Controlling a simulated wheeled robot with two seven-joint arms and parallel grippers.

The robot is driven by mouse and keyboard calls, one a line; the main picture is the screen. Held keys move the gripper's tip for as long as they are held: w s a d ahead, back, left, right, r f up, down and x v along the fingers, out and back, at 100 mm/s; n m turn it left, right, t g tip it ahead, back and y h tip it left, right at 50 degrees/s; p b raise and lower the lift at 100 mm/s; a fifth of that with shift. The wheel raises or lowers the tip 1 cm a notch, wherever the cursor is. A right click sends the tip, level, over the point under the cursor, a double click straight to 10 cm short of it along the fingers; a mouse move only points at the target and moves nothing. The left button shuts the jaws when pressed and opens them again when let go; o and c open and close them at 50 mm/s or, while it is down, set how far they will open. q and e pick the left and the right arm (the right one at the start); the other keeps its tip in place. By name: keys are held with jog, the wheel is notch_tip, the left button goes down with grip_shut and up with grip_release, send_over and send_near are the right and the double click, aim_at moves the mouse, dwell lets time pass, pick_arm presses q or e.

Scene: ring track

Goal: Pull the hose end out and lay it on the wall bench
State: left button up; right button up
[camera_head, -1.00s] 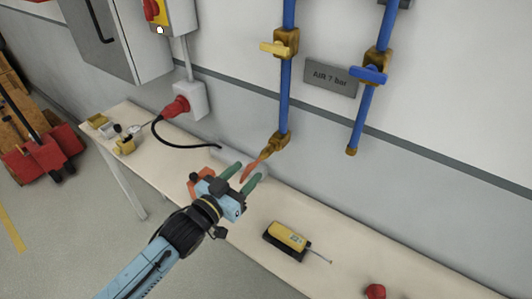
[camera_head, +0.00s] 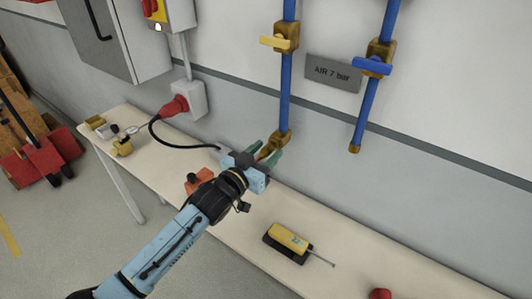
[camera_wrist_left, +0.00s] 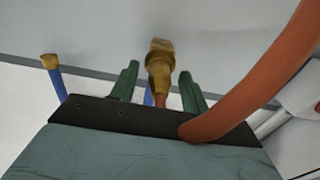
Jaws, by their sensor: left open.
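The hose end is a brass fitting (camera_wrist_left: 159,72) at the bottom of a blue pipe (camera_head: 285,95), angled down toward my left gripper. An orange hose (camera_wrist_left: 255,85) leads from it and curves across the right of the wrist view. My left gripper (camera_head: 270,150) is open, its green fingers (camera_wrist_left: 160,85) on either side of the fitting's lower end and the hose. In the head view the gripper hides most of the hose. The wall bench (camera_head: 335,225) runs below, along the wall. My right gripper is not in view.
On the bench lie a yellow device on a black base (camera_head: 288,240), an orange object (camera_head: 198,180), brass parts (camera_head: 122,147) and a red item (camera_head: 380,294). A red plug with black cable (camera_head: 175,106) and a second blue pipe (camera_head: 365,110) are on the wall.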

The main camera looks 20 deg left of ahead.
aim_at(259, 158)
pick_arm(q)
jog(key=shift+p, duration=0.45)
dwell(1.1)
grip_shut()
jog(key=shift+s, duration=0.15)
dwell(0.3)
jog(key=shift+p+v, duration=1.9)
jog(key=shift+v, duration=1)
